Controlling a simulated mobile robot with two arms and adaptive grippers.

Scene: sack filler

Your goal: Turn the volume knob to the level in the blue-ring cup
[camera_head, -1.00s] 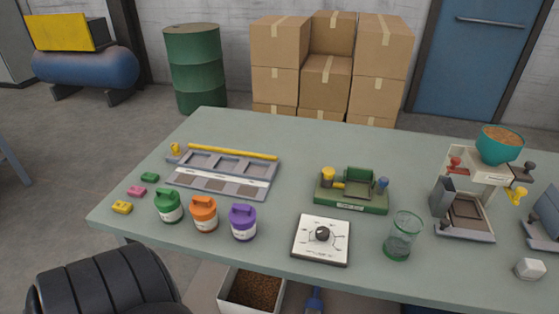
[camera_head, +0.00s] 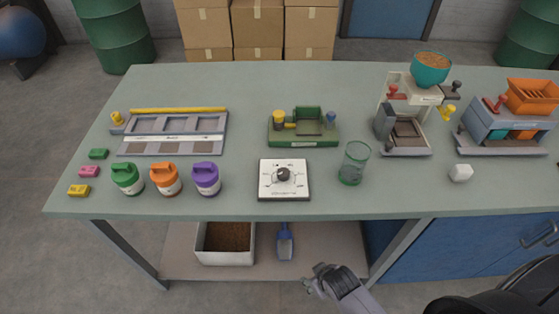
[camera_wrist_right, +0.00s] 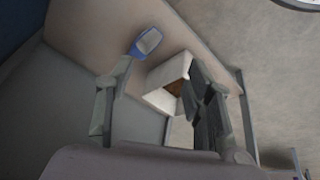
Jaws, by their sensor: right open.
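The volume knob (camera_head: 283,174) is a dark round knob on a white square dial plate (camera_head: 268,192) near the table's front edge. A clear glass cup with a green rim (camera_head: 354,165) stands upright to its right. I see no blue ring on it. My right gripper (camera_head: 318,277) is in front of and below the table edge, apart from the knob and cup. In the right wrist view, its two fingers (camera_wrist_right: 160,85) are spread and empty, facing the lower shelf. My left gripper is not in view.
The table front edge (camera_head: 330,212) lies between my right gripper and the knob. Green, orange and purple lidded jars (camera_head: 165,178) stand left of the plate. A green device (camera_head: 303,135) sits behind it. A white bin (camera_head: 225,243) and blue scoop (camera_head: 285,242) are on the lower shelf.

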